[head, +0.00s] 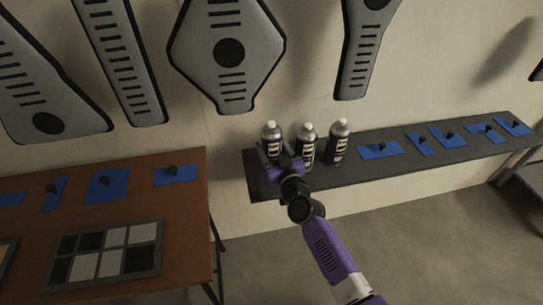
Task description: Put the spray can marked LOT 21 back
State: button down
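Three silver-and-black spray cans with white caps stand upright in a row at the left end of a dark grey shelf (352,173): a left can (270,135), a middle can (307,143) and a right can (340,142). Their labels are too small to read, so I cannot tell which is LOT 21. My gripper (284,166) is in front of the left and middle cans and hides their lower parts. Its fingers are not clear, so I cannot tell whether it is open, shut or holding a can.
Several blue pads with dark knobs, one of them here (380,150), lie along the shelf to the right. A brown table (185,220) at the left holds more blue pads and a checkered panel (104,255). Grey slotted panels (228,52) hang on the wall above.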

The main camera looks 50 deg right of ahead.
jog(key=shift+f+b, duration=0.75)
jog(key=shift+f, duration=0.4)
jog(key=shift+f, duration=0.15)
jog(key=shift+c, duration=2.1)
grip_release()
